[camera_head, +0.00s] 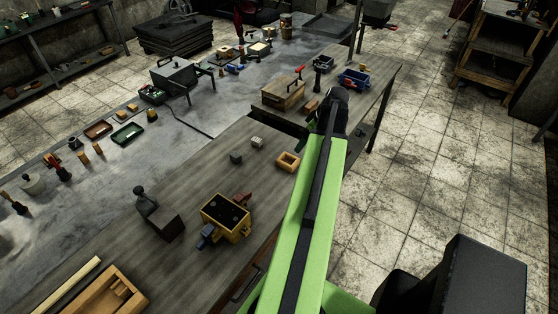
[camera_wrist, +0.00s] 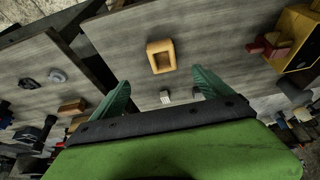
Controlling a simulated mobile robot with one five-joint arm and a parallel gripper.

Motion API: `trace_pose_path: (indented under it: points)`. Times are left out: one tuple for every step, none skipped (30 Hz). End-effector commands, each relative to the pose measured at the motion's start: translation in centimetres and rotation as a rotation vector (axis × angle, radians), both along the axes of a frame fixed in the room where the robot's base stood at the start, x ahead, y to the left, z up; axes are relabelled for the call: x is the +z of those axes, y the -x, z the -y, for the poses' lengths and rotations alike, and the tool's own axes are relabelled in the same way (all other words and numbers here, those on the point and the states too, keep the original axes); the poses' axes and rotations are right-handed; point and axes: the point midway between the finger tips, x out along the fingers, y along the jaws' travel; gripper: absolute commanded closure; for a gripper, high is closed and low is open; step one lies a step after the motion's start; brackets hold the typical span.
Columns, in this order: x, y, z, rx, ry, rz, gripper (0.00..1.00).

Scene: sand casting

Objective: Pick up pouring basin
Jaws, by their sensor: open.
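The pouring basin appears to be the small orange-yellow square block with a hollow top (camera_head: 288,161), on the wooden table left of my arm. In the wrist view the basin (camera_wrist: 161,56) lies flat on the table, upper middle, beyond the fingertips and roughly centred between them. My gripper (camera_wrist: 161,77) is open, its two green fingers spread apart with nothing held. The basin is apart from both fingers. In the head view my arm hides most of the gripper.
A yellow flask box (camera_head: 226,217) with a dark top stands nearer on the table, with a red-brown part (camera_wrist: 270,46) beside it. A light grey cube (camera_head: 256,142) and a dark cube (camera_head: 236,157) lie left of the basin. A wooden box (camera_head: 284,94) stands farther back.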

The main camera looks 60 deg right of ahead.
Motion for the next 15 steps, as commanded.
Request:
trace_pose_path:
  points:
    - [-0.1, -0.1, 0.0, 0.002, 0.0, 0.0, 0.11]
    - [-0.2, -0.2, -0.1, 0.003, 0.0, 0.0, 0.11]
    - [-0.5, -0.4, -0.1, 0.005, 0.0, 0.0, 0.11]
    - [-0.8, -0.6, -0.2, 0.007, 0.0, 0.0, 0.11]
    - [-1.2, -0.8, -0.2, 0.008, 0.0, 0.0, 0.11]
    - [-1.8, -1.1, -0.3, 0.01, 0.0, 0.0, 0.11]
    - [-2.4, -1.3, -0.3, 0.011, 0.0, 0.0, 0.11]
    - [-3.0, -1.6, -0.3, 0.012, 0.0, 0.0, 0.11]
    - [-3.8, -1.9, -0.3, 0.013, 0.001, 0.0, 0.11]
    - [-4.5, -2.2, -0.3, 0.014, 0.0, 0.0, 0.11]
    - [-5.2, -2.5, -0.4, 0.015, 0.001, 0.0, 0.11]
    - [-6.1, -2.9, -0.4, 0.015, 0.001, 0.0, 0.11]
    - [-6.7, -3.2, -0.4, 0.015, 0.0, 0.0, 0.11]
    - [-7.3, -3.5, -0.4, 0.015, 0.0, 0.0, 0.11]
    - [-8.1, -3.8, -0.4, 0.015, 0.0, 0.0, 0.11]
